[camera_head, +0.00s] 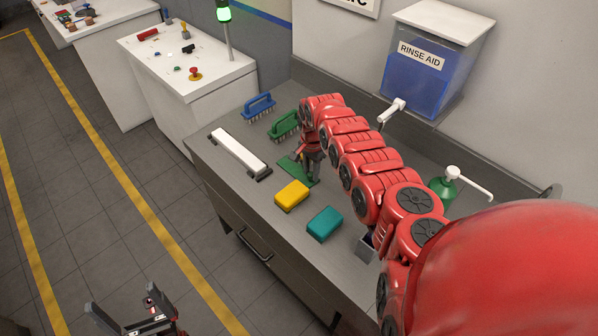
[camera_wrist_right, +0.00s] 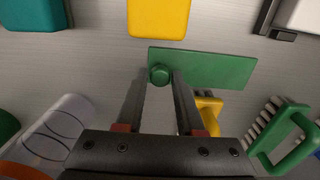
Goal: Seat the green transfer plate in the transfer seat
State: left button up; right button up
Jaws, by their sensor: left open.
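The green transfer plate (camera_head: 291,170) is a flat rectangle on or just over the grey counter, partly hidden by my right gripper in the head view. In the right wrist view the plate (camera_wrist_right: 220,68) has a round green knob (camera_wrist_right: 160,74) near one end. My right gripper (camera_wrist_right: 160,76) has the knob between its fingertips with no clear gap, and looks shut on it. Its red arm reaches across the counter in the head view. My left gripper (camera_head: 130,303) is open and empty, over the floor at lower left. I cannot identify the transfer seat for certain.
A white bar with dark ends (camera_head: 239,153) lies left of the plate. Blue (camera_head: 259,104) and green (camera_head: 284,124) brushes stand behind. A yellow block (camera_head: 291,195) and teal block (camera_head: 324,224) lie in front. A rinse aid tank (camera_head: 428,75) and green bottle (camera_head: 442,187) are at right.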

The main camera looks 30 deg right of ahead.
grip_shut()
dwell(1.0)
